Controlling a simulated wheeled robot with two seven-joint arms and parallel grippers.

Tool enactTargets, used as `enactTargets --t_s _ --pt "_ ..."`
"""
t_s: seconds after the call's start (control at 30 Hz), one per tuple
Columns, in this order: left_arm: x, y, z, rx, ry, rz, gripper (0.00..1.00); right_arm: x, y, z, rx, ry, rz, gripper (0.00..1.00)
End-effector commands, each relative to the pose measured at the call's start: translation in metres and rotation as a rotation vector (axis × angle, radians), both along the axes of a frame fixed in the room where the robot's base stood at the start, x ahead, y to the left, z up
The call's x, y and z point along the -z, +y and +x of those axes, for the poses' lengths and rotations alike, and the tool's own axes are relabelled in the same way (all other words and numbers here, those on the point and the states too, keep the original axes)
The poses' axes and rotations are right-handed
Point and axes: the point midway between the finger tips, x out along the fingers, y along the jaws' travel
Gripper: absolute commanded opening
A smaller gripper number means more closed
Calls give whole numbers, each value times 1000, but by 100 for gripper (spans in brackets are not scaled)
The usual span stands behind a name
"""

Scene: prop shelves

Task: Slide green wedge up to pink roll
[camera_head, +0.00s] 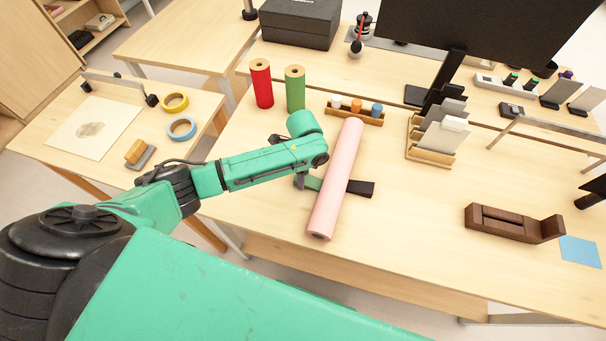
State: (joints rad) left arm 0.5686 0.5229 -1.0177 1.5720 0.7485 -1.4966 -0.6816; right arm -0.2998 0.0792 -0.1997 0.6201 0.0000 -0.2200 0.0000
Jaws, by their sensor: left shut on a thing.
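The pink roll (336,178) lies lengthwise on the table, its near end toward the front edge. A small part of the green wedge (314,184) shows at the left side of the roll; the rest is hidden by my arm and gripper. The wedge looks very close to the roll, but I cannot tell whether they touch. My left gripper (302,182) points down at the wedge and is shut on it. A dark wedge (361,188) lies against or close to the right side of the roll. My right gripper is not in view.
Red (261,84) and green (295,89) rolls stand upright behind my left arm. A wooden rack with small bottles (355,112) stands at the roll's far end. A card holder (432,145) and a dark brown wooden block (512,223) are to the right. The front middle is clear.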

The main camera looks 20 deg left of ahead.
Motion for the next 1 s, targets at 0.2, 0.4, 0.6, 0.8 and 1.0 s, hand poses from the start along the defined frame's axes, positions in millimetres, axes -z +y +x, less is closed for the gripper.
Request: enactTargets --t_s 0.2,0.4,0.6,0.8,1.0 --pt "0 -2 -1 0 0 0 0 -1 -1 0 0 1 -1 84" --pt "0 -4 -1 0 0 0 0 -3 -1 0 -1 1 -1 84" --pt "0 -6 -1 0 0 0 0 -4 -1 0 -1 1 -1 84" --pt "0 -7 -2 0 0 1 64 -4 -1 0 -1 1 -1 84" --pt "0 -7 -2 0 0 0 84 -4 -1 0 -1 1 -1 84"
